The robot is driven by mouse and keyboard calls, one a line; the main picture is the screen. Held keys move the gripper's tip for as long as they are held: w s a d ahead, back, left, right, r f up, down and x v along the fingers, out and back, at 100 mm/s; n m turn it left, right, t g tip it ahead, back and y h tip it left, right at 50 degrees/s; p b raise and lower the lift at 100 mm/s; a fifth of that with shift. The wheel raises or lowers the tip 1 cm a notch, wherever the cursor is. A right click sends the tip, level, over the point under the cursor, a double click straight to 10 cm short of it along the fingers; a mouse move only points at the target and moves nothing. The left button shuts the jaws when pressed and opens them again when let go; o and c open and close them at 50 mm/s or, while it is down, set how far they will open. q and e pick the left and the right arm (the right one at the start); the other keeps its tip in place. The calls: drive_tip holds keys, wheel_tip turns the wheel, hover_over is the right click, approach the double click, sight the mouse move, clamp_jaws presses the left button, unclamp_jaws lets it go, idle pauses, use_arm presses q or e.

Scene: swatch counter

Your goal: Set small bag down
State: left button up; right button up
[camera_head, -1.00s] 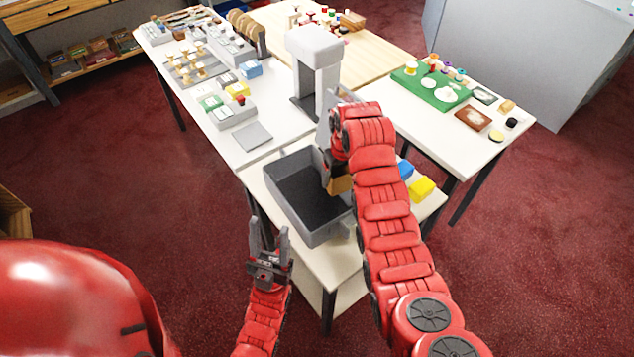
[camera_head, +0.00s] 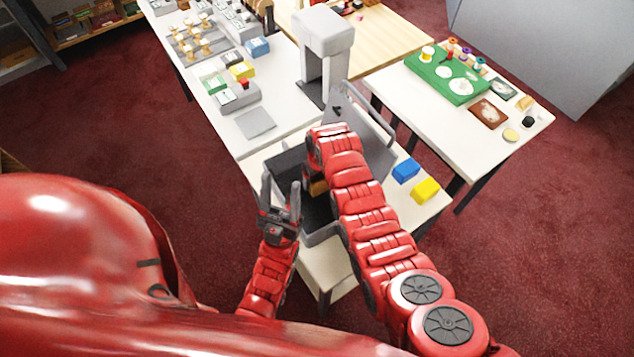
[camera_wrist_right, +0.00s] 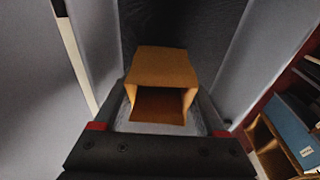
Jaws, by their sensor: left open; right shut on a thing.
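The small bag (camera_wrist_right: 162,68) is brown and open at its near end. In the right wrist view it sits between the fingers of my right gripper (camera_wrist_right: 163,108), which is shut on it. In the head view only a small brown part of the bag (camera_head: 317,187) shows below my right wrist, within the outline of a dark grey bin (camera_head: 322,236). Grey walls flank the bag in the wrist view. Whether it touches the bin floor I cannot tell. My left gripper (camera_head: 281,205) is open and empty at the bin's near left side.
A grey panel with a handle (camera_head: 362,122) stands behind my right arm. A blue block (camera_head: 405,171) and a yellow block (camera_head: 426,190) lie right of it. A grey stand (camera_head: 322,45) and a green mat (camera_head: 440,82) are farther back.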

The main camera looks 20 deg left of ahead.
sight(317, 185)
drive_tip(key=shift+s+f, duration=0.1)
drive_tip(key=shift+f, duration=1.5)
